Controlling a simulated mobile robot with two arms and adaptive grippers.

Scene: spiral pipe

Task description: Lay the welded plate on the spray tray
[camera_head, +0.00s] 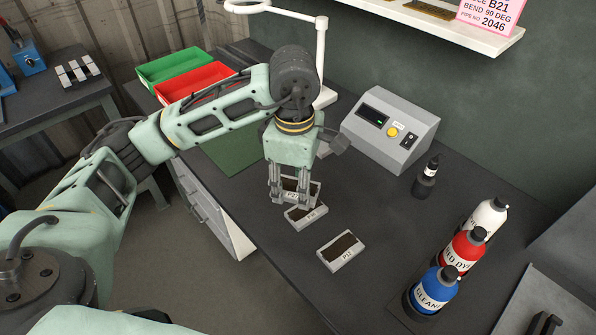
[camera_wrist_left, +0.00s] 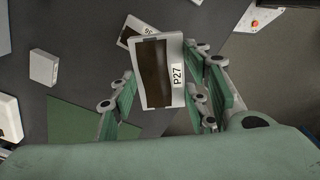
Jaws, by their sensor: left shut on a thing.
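My left gripper (camera_head: 289,197) is shut on a welded plate labelled P27 (camera_wrist_left: 155,75), a pale plate with a dark brown strip, held over the dark bench. In the head view the fingers partly hide the held plate. A second plate (camera_head: 306,216) lies just under and in front of the gripper; it shows partly behind the held plate in the wrist view (camera_wrist_left: 140,28). A third labelled plate (camera_head: 341,250) lies apart, nearer the front. I cannot tell which surface is the spray tray. My right gripper is out of view.
A grey control box (camera_head: 390,130) stands behind right. A small dark bottle (camera_head: 427,178) and white, red and blue bottles (camera_head: 465,247) stand at the right. A green sheet (camera_head: 235,150) and red and green bins (camera_head: 170,65) are at the left. Bare bench lies mid-right.

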